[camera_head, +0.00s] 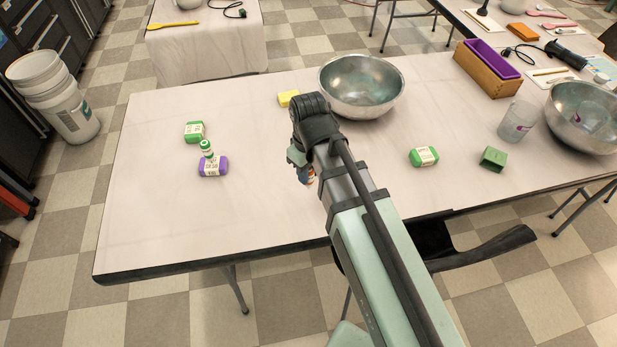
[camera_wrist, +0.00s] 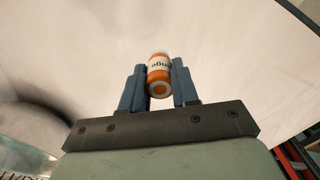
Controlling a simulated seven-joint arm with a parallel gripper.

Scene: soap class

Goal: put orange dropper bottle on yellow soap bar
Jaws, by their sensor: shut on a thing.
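The orange dropper bottle (camera_wrist: 160,66) is between the two fingers of my gripper (camera_wrist: 159,84) in the wrist view. My gripper is shut on it. In the head view the orange bottle (camera_head: 309,177) shows partly beside my gripper (camera_head: 303,172), over the table; how high it is held is hard to tell. The yellow soap bar (camera_head: 288,97) lies on the table beyond my wrist, left of a large metal bowl. My wrist is close in front of it in the picture. The soap bar is not visible in the wrist view.
The metal bowl (camera_head: 361,86) stands just right of the yellow soap. A green-capped bottle (camera_head: 206,148) stands at a purple soap bar (camera_head: 213,167), near a green bar (camera_head: 194,131). Another green bar (camera_head: 424,156) and a green block (camera_head: 492,158) lie right. The table's left front is clear.

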